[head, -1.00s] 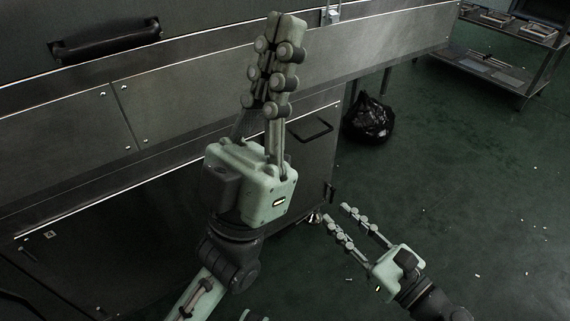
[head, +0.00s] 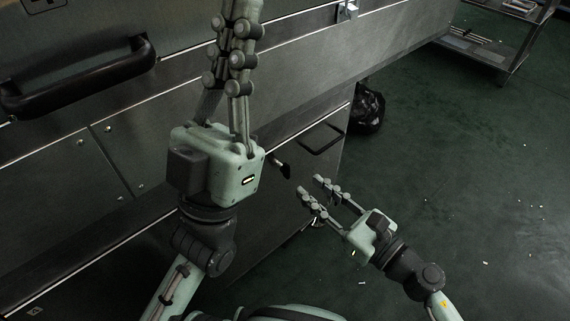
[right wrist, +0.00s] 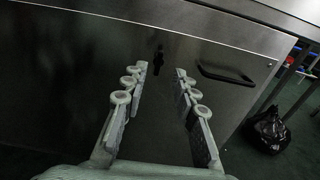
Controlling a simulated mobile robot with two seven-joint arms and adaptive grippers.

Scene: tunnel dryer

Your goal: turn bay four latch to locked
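A small latch with a dark handle (head: 282,168) sticks out from the steel front panel in the head view. In the right wrist view the latch (right wrist: 158,60) stands ahead of the gap between the fingertips. No bay number is readable on it. My right gripper (head: 311,185) is open and empty, just right of and below the latch in the head view. Its open fingers also show in the right wrist view (right wrist: 156,78), apart from the latch. My left gripper (head: 238,40) points up in front of the machine, its fingers close together with nothing seen between them; the tips are cut off.
A black bar handle (head: 85,78) is on the upper panel at left. A dark pull handle (head: 322,139) is right of the latch. A black bag (head: 368,110) lies on the floor by the machine's end. A shelf rack (head: 490,50) stands at back right.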

